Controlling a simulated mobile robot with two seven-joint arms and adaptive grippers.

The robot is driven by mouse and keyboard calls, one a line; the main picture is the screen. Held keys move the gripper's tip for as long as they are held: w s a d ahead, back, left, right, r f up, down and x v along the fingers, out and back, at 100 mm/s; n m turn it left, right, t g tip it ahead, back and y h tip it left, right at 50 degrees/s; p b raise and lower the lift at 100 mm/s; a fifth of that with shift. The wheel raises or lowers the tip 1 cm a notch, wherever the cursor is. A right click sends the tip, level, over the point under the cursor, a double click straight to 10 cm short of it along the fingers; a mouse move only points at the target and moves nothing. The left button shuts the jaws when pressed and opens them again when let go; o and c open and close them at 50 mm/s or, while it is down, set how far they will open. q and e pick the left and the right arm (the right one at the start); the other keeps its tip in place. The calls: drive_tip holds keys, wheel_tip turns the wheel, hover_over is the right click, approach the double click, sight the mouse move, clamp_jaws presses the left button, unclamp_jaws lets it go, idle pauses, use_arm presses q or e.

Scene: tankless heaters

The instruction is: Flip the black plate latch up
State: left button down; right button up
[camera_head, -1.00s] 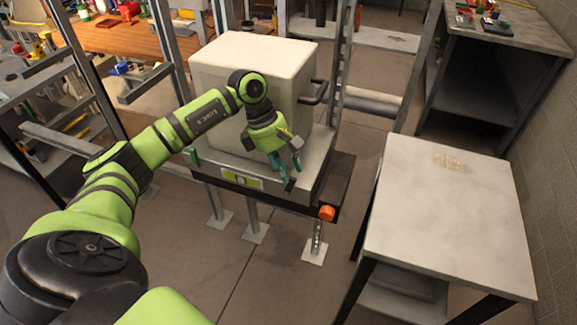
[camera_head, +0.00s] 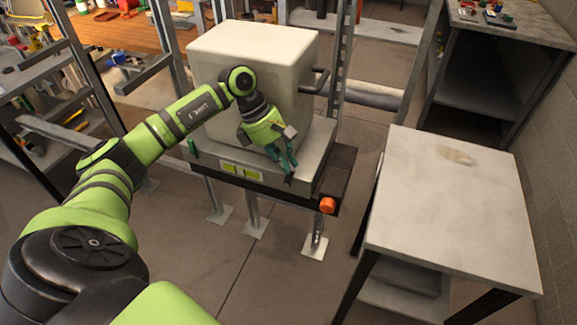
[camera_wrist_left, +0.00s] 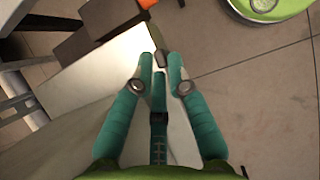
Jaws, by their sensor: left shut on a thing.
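The black plate latch (camera_head: 289,179) is a small dark piece at the front edge of the grey metal base under a white box-shaped heater (camera_head: 245,75). My left gripper (camera_head: 286,165), with teal fingers, is at that front edge. In the left wrist view its fingertips (camera_wrist_left: 161,62) are close together, with the small dark end of the latch (camera_wrist_left: 161,58) between them. The fingers hide most of the latch, so its exact tilt cannot be told. My right gripper is in neither view.
An orange knob (camera_head: 327,205) sits at the base's right front corner. A pale-topped table (camera_head: 455,215) stands at the right, with floor between. Metal uprights and a shelf (camera_head: 25,160) stand at the left.

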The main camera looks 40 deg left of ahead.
use_arm(q)
drive_tip(key=h+b, duration=0.1)
drive_tip(key=a+h+b, duration=0.1)
drive_tip(key=b, duration=0.1)
drive_tip(key=shift+s+a+f, duration=0.1)
drive_tip(key=shift+s+f, duration=0.2)
drive_tip(key=shift+s, duration=0.05)
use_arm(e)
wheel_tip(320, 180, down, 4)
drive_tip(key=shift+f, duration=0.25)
use_arm(q)
drive_tip(key=c, duration=1.3)
unclamp_jaws()
drive_tip(key=shift+s+r, duration=0.1)
drive_tip(key=shift+r, duration=0.1)
